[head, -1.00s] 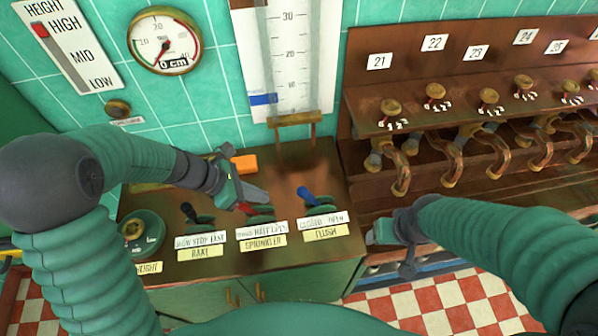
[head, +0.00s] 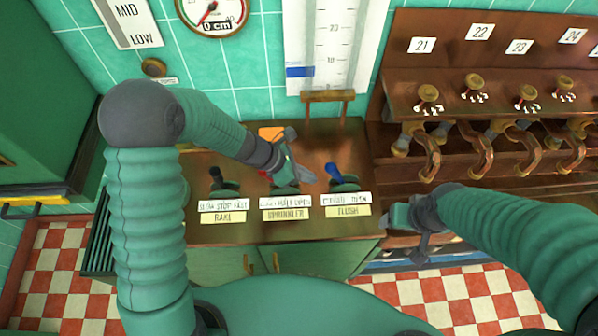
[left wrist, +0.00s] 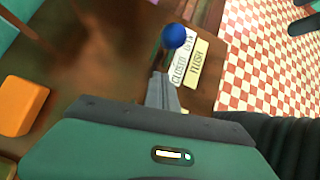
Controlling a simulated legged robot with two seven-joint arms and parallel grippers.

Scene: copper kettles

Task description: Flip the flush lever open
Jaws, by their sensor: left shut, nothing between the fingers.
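The flush lever (head: 334,172) has a blue knob and stands on the wooden counter above its yellow FLUSH label (head: 348,211). Its knob leans left, towards the closed side of the white label. My left gripper (head: 308,176) is shut and empty, just left of the blue knob, with a small gap in the head view. In the left wrist view the shut fingers (left wrist: 163,92) point towards the blue knob (left wrist: 173,36); contact cannot be told. My right gripper (head: 390,218) hangs near the counter's right end, away from the lever; its jaws are unclear.
The dark rake lever (head: 217,178) stands to the left. The red sprinkler lever is mostly hidden behind my left gripper. An orange block (head: 271,133) lies at the counter's back. Numbered taps on a wooden rack (head: 400,70) fill the right side.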

